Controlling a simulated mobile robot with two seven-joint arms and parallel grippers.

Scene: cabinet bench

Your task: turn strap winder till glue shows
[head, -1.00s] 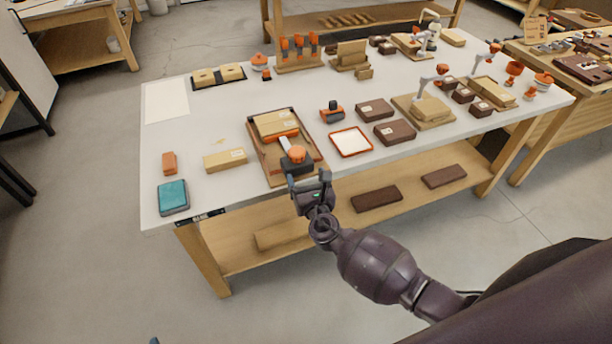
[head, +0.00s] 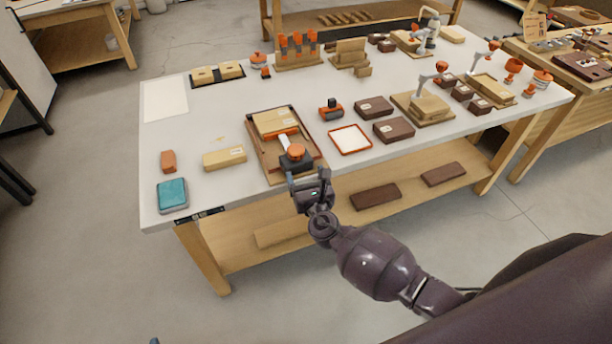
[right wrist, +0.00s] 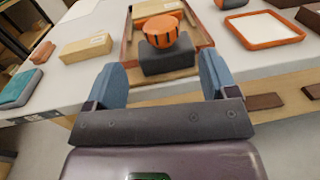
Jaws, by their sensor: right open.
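The strap winder has an orange ribbed knob (head: 296,151) on a dark block (head: 297,162), at the near end of a wooden tray (head: 259,152). A light strap leads from it to an orange band at a cardboard-coloured box (head: 277,121) in the tray. In the right wrist view the knob (right wrist: 160,32) and dark block (right wrist: 167,57) lie straight ahead, beyond the fingertips. My right gripper (head: 308,179) is open and empty at the table's front edge; its two blue-grey fingers (right wrist: 162,80) stand either side of the block in the picture. I cannot make out glue. My left gripper is out of view.
A small cardboard box (head: 224,158), an orange block (head: 168,161) and a teal pad (head: 172,194) lie to the left. An orange-rimmed tray (head: 350,139) and dark boxes (head: 394,130) lie to the right. A lower shelf holds dark blocks (head: 376,197).

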